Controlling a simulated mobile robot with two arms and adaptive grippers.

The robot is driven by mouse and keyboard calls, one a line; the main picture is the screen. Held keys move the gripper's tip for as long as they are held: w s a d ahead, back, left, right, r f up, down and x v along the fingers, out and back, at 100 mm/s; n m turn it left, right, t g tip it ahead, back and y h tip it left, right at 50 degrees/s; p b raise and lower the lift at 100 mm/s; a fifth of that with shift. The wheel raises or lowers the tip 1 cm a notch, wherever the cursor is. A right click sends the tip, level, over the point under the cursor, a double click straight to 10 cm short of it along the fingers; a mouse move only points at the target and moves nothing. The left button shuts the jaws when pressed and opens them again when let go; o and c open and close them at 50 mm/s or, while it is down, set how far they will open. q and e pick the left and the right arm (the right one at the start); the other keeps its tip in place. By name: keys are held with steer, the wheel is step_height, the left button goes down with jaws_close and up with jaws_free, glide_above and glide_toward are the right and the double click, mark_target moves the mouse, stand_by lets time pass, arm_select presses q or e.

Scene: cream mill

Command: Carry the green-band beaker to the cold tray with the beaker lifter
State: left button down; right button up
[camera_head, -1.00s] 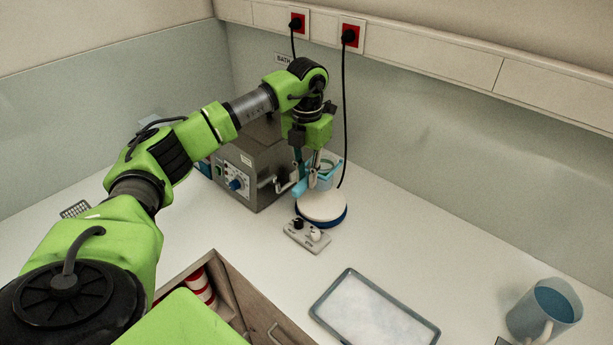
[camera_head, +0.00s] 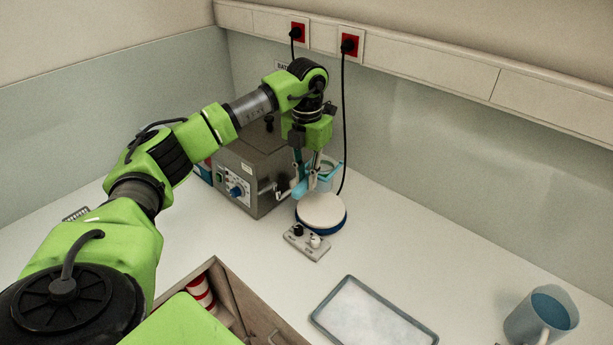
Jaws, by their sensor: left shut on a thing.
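My left gripper (camera_head: 306,178) points down beside the hot plate, shut on a light-blue piece (camera_head: 299,190) that looks like the handle of the beaker lifter. The rest of the lifter is hard to make out. A clear vessel with a teal rim (camera_head: 329,168) shows just behind the fingers, partly hidden by them. It may be the green-band beaker, but I cannot tell whether the lifter holds it. The cold tray (camera_head: 322,312), a grey-blue frame with a white frosty bed, lies empty at the front. My right gripper is not in view.
A white-topped round plate (camera_head: 321,209) with a control box (camera_head: 306,242) stands below my gripper. A grey metal bath (camera_head: 255,180) is to its left. A jug (camera_head: 541,315) of blue liquid stands far right.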

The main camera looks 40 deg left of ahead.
arm_select(q)
steer(key=s+d+f, duration=0.2)
steer(key=s+d, duration=0.7)
steer(key=d, duration=0.4)
steer(key=shift+s+b, duration=0.15)
steer(key=shift+b, duration=0.25)
stand_by(1.6)
steer(key=shift+s+d+f, duration=0.2)
steer(key=shift+s+d, duration=0.55)
steer(key=shift+d, duration=0.3)
steer(key=shift+s+d+f, duration=0.15)
steer(key=shift+s+d, duration=0.6)
steer(key=shift+d, duration=0.3)
steer(key=shift+s+d, duration=0.1)
steer(key=s+d+f+b, duration=0.2)
steer(key=s+d, duration=0.7)
steer(key=d, duration=0.3)
steer(key=shift+d, duration=0.3)
stand_by(0.6)
steer(key=shift+f, duration=0.2)
